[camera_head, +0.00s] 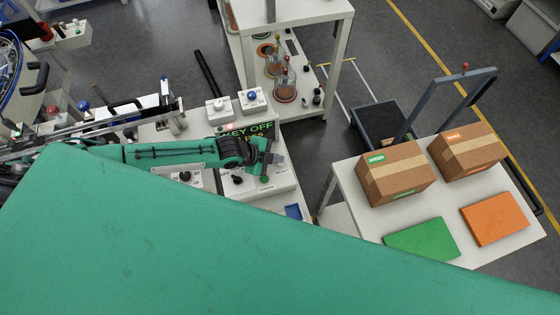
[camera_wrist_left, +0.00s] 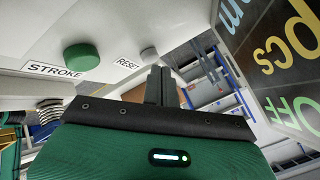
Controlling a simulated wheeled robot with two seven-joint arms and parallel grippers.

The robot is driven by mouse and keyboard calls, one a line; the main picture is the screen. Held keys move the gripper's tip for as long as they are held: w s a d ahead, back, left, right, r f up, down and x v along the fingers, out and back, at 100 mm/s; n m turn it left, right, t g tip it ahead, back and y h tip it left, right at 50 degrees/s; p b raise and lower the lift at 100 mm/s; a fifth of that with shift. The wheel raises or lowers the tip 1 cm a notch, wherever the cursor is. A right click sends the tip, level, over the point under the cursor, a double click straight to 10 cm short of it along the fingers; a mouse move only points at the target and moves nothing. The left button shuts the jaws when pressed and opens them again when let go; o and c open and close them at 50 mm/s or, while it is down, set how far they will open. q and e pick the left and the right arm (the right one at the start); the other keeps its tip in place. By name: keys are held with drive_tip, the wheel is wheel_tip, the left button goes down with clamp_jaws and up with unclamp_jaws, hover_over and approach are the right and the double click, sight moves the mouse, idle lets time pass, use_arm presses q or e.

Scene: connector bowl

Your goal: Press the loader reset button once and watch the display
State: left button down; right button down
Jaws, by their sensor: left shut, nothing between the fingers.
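My left gripper (camera_head: 274,159) is shut and empty over the control panel (camera_head: 247,187) in the head view. In the left wrist view its closed dark fingers (camera_wrist_left: 160,84) point toward the small grey reset button (camera_wrist_left: 148,53), close to it; I cannot tell whether they touch. The label RESET (camera_wrist_left: 128,64) is beside that button. A larger green button (camera_wrist_left: 81,57), labelled STROKE, is to its left. The display (camera_head: 246,132) reads KEY OFF with a "pcs" line partly covered by my arm. It shows slanted at the right of the wrist view (camera_wrist_left: 285,50). My right gripper is not in view.
A white shelf unit (camera_head: 338,75) stands behind the panel. A white table (camera_head: 352,212) at the right carries two cartons (camera_head: 395,172) and green and orange slabs. A panel with white and blue knobs (camera_head: 236,105) is behind my arm. A large green part of mine hides the lower head view.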

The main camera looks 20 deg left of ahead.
sight(276, 165)
use_arm(q)
drive_tip(key=shift+f+b, duration=0.35)
drive_tip(key=shift+f, duration=0.2)
drive_tip(key=shift+r, duration=0.1)
idle(0.4)
drive_tip(key=shift+r+p, duration=0.75)
drive_tip(key=shift+r, duration=0.15)
wheel_tip(276, 165, up, 5)
drive_tip(key=p, duration=0.4)
idle(0.7)
